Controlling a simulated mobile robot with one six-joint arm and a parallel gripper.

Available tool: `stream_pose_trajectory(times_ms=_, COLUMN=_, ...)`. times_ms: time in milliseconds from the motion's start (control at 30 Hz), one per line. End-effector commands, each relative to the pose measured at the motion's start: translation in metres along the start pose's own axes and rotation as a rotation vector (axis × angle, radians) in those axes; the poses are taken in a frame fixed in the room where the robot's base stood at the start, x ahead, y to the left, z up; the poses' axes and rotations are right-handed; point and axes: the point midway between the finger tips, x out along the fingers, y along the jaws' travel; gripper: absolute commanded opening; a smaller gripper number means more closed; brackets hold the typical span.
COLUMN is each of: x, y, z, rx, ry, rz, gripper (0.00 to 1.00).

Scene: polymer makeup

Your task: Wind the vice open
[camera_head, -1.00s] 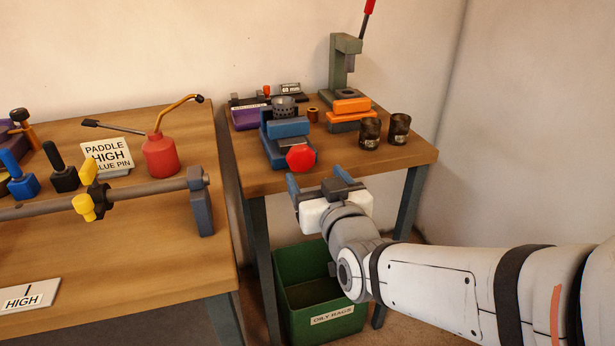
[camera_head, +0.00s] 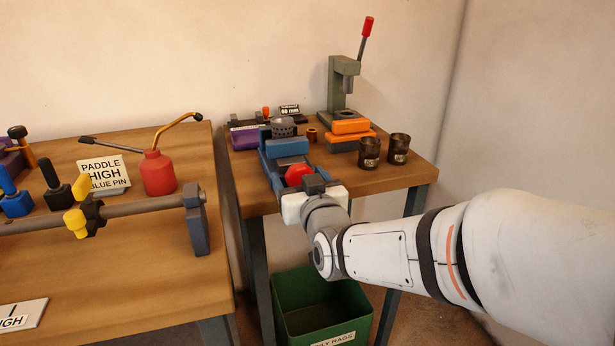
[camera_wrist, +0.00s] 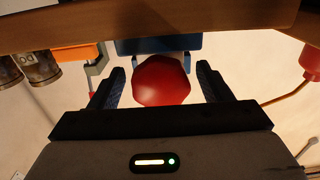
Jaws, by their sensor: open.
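The vice (camera_head: 287,147) is blue and stands near the front edge of the smaller wooden bench, with a dark ridged round part on top. Its red faceted knob (camera_head: 297,174) faces the front, partly hidden behind my gripper (camera_head: 290,181). In the wrist view the red knob (camera_wrist: 162,81) sits between the two open fingers of my gripper (camera_wrist: 164,88), with a gap visible on both sides. The blue vice body (camera_wrist: 160,45) is just beyond the knob.
A green press (camera_head: 341,85) with a red-tipped lever, orange blocks (camera_head: 350,127) and two dark cups (camera_head: 369,153) stand right of the vice. A green bin (camera_head: 325,310) is below. The left bench holds a red oil can (camera_head: 158,174) and a grey bar (camera_head: 140,208).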

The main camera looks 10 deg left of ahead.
Motion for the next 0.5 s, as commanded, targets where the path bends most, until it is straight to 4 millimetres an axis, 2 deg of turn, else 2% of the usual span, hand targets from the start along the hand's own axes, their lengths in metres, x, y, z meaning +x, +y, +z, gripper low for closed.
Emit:
stream_pose_trajectory(times_ms=67, x=-0.0002, y=-0.0001, z=0.0, rx=0.0, ry=0.0, rz=0.0, gripper=0.69)
stream_pose_trajectory(times_ms=500, x=-0.0003, y=-0.001, z=0.0, rx=0.0, ry=0.0, rz=-0.002, gripper=0.33)
